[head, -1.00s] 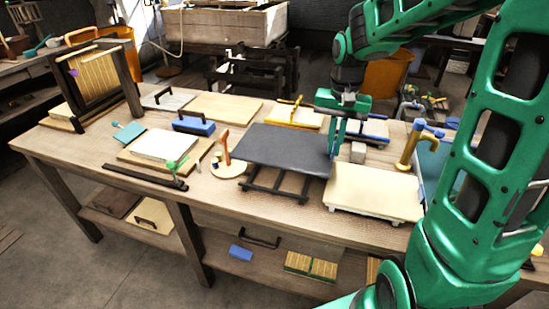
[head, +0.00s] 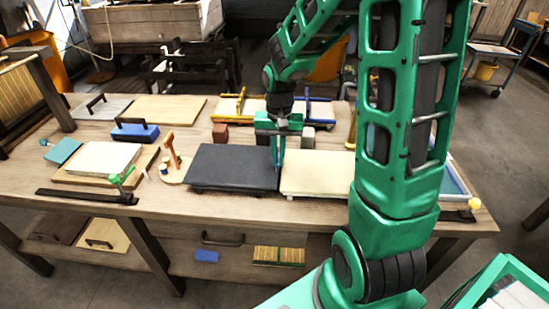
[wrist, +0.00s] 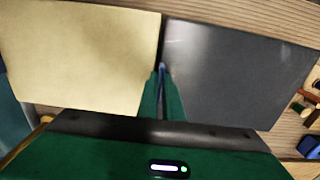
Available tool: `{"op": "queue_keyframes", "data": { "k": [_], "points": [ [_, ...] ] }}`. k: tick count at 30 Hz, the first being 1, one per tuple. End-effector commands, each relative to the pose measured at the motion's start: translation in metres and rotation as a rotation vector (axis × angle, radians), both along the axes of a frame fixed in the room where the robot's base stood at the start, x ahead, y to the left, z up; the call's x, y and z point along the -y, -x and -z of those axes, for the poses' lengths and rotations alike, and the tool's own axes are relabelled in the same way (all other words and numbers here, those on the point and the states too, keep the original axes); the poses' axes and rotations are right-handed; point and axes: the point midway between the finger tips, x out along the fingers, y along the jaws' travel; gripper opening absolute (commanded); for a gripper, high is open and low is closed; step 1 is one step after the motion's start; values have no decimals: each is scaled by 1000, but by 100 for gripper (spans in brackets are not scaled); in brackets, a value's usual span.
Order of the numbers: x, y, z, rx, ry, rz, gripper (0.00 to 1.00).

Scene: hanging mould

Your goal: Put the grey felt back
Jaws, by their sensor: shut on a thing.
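The grey felt (head: 235,167) is a dark grey rectangular sheet. It lies about level at the front of the bench, left of a cream sheet (head: 318,172). My gripper (head: 279,163) points down at the felt's right edge, by the narrow gap between the two sheets. In the wrist view the fingers (wrist: 162,80) are closed at the edge of the grey felt (wrist: 235,75), with the cream sheet (wrist: 85,55) on the other side. The fingertips' exact grip is partly hidden. The support under the felt is mostly hidden; small dark feet show below its front edge.
A round board with an orange-handled tool (head: 172,160) stands close left of the felt. A brown block (head: 220,133) and a grey block (head: 307,138) stand behind. A blue block with a handle (head: 135,132) and a pale slab (head: 103,158) lie further left.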

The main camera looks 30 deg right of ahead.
Motion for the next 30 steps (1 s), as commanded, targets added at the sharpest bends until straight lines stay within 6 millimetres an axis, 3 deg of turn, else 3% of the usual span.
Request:
{"op": "queue_keyframes", "data": {
  "k": [12, 13, 15, 25, 30],
  "points": [
    [0, 0, 4, 1, 1, 0, 0],
    [0, 0, 4, 1, 1, 0, 13],
    [0, 0, 4, 1, 1, 0, 24],
    [0, -1, 1, 2, 1, -1, 24],
    [0, -1, -17, 5, 2, -1, 24]
  ]
}}
